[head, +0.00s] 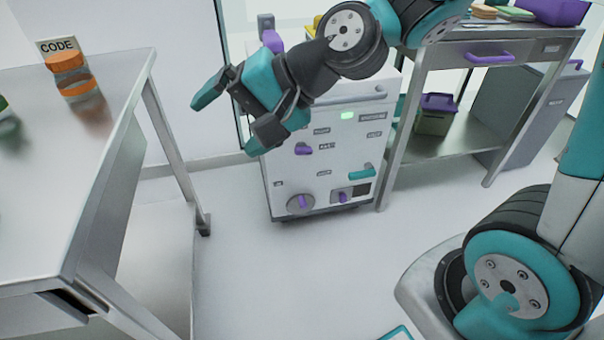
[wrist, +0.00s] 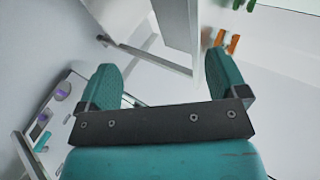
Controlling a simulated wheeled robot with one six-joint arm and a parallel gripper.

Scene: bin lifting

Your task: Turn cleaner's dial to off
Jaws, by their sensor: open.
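The cleaner appears to be the white cabinet (head: 325,170) with a panel of controls, standing by the back wall. Low on its front is a round grey dial (head: 301,203) with an upright purple grip. A second purple knob (head: 343,197) sits beside it on a dark plate, and a third purple knob (head: 303,149) is higher up. The labels are too small to read. My gripper (head: 232,118) is open and empty, up and left of the dials, in front of the cabinet's upper left. In the wrist view the fingers (wrist: 163,82) are spread, with the cabinet (wrist: 60,128) at the left edge.
A teal handle (head: 362,172) and a green light (head: 347,115) are also on the panel. A metal shelf table (head: 470,60) stands right of the cabinet. The floor (head: 300,280) in front is clear.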

